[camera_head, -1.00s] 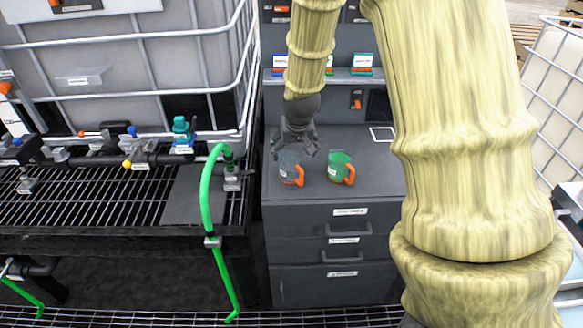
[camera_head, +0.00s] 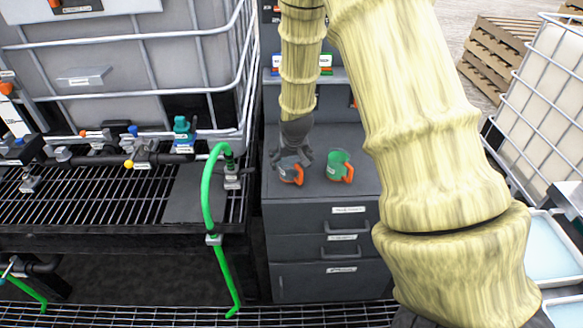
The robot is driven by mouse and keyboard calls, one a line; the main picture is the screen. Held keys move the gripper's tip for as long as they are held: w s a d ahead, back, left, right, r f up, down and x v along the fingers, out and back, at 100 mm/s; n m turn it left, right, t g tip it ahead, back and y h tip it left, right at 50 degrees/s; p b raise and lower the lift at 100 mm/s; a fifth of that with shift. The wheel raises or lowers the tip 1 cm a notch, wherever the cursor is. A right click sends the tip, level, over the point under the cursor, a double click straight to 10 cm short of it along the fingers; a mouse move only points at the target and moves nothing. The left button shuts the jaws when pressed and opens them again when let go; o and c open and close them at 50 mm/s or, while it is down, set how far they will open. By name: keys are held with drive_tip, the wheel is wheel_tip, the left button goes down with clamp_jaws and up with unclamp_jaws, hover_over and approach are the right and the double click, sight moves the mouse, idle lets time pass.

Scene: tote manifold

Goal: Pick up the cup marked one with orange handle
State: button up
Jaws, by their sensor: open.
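Two cups with orange handles stand on the dark cabinet top (camera_head: 350,200). The left one is a grey cup (camera_head: 289,174) with its orange handle on its right side. The right one is a green cup (camera_head: 337,165), also with its handle to the right. No number can be read on either cup. My gripper (camera_head: 291,164) is open, pointing down at the grey cup, its fingers over or around the cup's upper part. The fingers and wrist hide the cup's rim, and I cannot tell whether they touch it.
A green hose (camera_head: 208,195) arches up left of the cabinet, beside a black grating (camera_head: 85,200) with valves. A shelf with small coloured boxes is at the back. The cabinet top right of the green cup is clear. A caged tank (camera_head: 130,75) stands at the back left.

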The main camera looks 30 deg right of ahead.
drive_tip(key=shift+p+x, duration=0.35)
drive_tip(key=shift+x, duration=1)
drive_tip(key=shift+c, duration=0.4)
drive_tip(key=c, duration=1.1)
